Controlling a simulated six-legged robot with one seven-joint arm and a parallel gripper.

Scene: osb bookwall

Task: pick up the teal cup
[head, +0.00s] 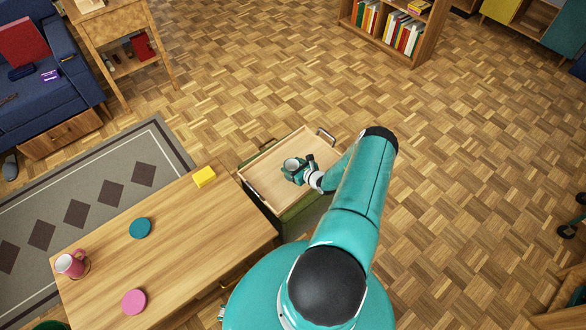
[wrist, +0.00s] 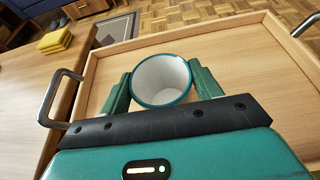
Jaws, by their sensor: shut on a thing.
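The teal cup (wrist: 162,82) has a teal rim and a white inside, and it looks empty. It also shows in the head view (head: 292,165), over the wooden tray top of a green cart. My gripper (wrist: 163,90) has its two green fingers on either side of the cup, shut on it. In the head view my gripper (head: 296,170) reaches the cup from the right. I cannot tell whether the cup's base touches the tray top (head: 270,190).
A wooden table (head: 190,235) beside the cart holds a yellow block (head: 204,176), a teal disc (head: 140,228), a pink disc (head: 133,302) and a pink mug (head: 71,265). The cart has a raised rim and metal handles (head: 326,136). Open parquet floor lies to the right.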

